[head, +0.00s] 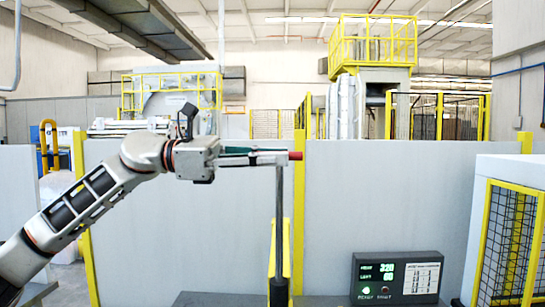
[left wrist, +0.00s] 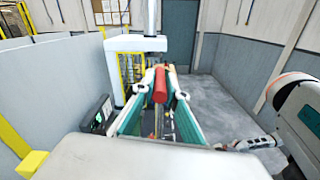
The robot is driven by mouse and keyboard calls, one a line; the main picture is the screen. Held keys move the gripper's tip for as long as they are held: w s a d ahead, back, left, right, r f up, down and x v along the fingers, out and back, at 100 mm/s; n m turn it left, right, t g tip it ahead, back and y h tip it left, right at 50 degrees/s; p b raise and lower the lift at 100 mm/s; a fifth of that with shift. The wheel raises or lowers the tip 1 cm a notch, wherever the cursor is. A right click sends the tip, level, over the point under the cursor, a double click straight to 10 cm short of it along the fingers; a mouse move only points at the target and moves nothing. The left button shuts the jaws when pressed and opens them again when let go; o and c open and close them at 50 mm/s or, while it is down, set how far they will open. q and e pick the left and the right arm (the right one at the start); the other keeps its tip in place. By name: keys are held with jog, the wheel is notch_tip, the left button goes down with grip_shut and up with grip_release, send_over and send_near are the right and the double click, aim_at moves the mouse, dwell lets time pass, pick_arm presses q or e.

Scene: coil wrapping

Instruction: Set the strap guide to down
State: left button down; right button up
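The strap guide appears to be a dark upright bar (head: 279,225) with a red grip (head: 296,156) at its top. My left gripper (head: 282,158) reaches in level from the left to the top of the bar. In the left wrist view the red grip (left wrist: 160,86) lies between the two fingertips, which sit close on both sides of it and appear shut on it. The bar is upright. What looks like my right gripper (left wrist: 248,144) is small at the right of the left wrist view, its fingers unclear.
A dark control box (head: 396,279) with green digits and a lit green lamp stands right of the bar. A yellow post (head: 286,245) is beside the bar. Grey wall panels (head: 385,210) stand behind. A yellow-framed mesh cabinet (head: 510,240) is at right. Open floor (left wrist: 225,95) lies right in the wrist view.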

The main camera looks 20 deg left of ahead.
pick_arm(q)
jog(key=shift+f, duration=0.1)
jog(key=b, duration=1)
send_over(273, 280)
notch_tip(273, 280, down, 15)
jog(key=shift+w+r, duration=0.15)
jog(key=shift+r, duration=0.05)
notch_tip(273, 280, down, 6)
jog(key=b, duration=0.3)
jog(key=shift+a+f, duration=0.1)
jog(key=shift+f, duration=0.05)
jog(key=shift+f+b, duration=0.35)
jog(key=shift+f, duration=0.35)
pick_arm(e)
notch_tip(273, 280, down, 13)
jog(key=d, duration=0.1)
jog(key=shift+s+d+h, duration=0.3)
jog(key=shift+s, duration=0.05)
pick_arm(q)
jog(key=shift+f, duration=0.1)
pick_arm(e)
jog(key=shift+s, duration=0.1)
pick_arm(q)
jog(key=c, duration=2)
grip_release()
jog(key=shift+c, duration=0.2)
pick_arm(e)
jog(key=shift+a+f, duration=0.1)
jog(key=shift+s, duration=0.1)
